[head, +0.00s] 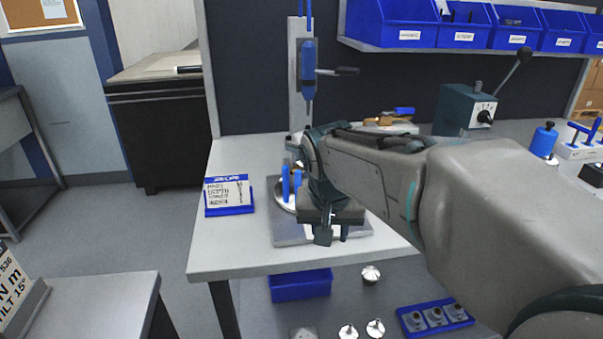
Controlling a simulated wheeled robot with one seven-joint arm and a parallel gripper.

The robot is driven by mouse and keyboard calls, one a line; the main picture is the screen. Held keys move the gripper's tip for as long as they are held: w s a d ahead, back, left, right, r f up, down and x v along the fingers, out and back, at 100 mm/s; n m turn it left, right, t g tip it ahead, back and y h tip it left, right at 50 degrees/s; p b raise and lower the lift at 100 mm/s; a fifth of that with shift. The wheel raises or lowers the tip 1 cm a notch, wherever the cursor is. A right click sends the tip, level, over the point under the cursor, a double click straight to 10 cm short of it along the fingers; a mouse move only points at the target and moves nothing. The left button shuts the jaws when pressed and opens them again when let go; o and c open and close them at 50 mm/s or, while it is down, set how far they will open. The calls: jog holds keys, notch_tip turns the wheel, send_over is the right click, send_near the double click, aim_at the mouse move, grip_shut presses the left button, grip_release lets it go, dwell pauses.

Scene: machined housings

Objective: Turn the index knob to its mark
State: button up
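A teal box (462,108) stands at the back right of the workbench. On its front is a small black knob (485,117) over a pale dial plate with marks, which looks like the index knob. The knob's pointing direction is too small to read. A long lever with a black ball (524,55) rises from the box. My gripper (333,236) points down over a grey plate at the bench's front, well left of and nearer than the knob. Its fingertips are small and partly dark, so I cannot tell its opening. My arm crosses in front of the bench's middle.
A blue-framed card (229,194) stands at the bench's left. A press with a blue head (308,60) rises behind the grey plate (288,232). Blue handles (291,184) stand beside my gripper. Blue bins (465,27) line the shelf above. A blue-topped part (544,139) stands right of the box.

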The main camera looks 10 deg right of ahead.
jog(key=w+a+r+m+p, duration=0.1)
jog(key=w+r+p, duration=0.3)
jog(key=r, duration=0.5)
jog(key=shift+m+t, duration=0.3)
jog(key=shift+t, duration=0.1)
jog(key=x, duration=0.4)
jog(key=b+x, duration=0.1)
jog(key=x, duration=0.4)
jog(key=b+x, duration=0.1)
jog(key=x, duration=0.4)
jog(key=shift+w+d+r, duration=0.1)
jog(key=shift+w+d, duration=0.05)
jog(key=shift+w, duration=0.2)
jog(key=shift+h, duration=0.3)
grip_shut()
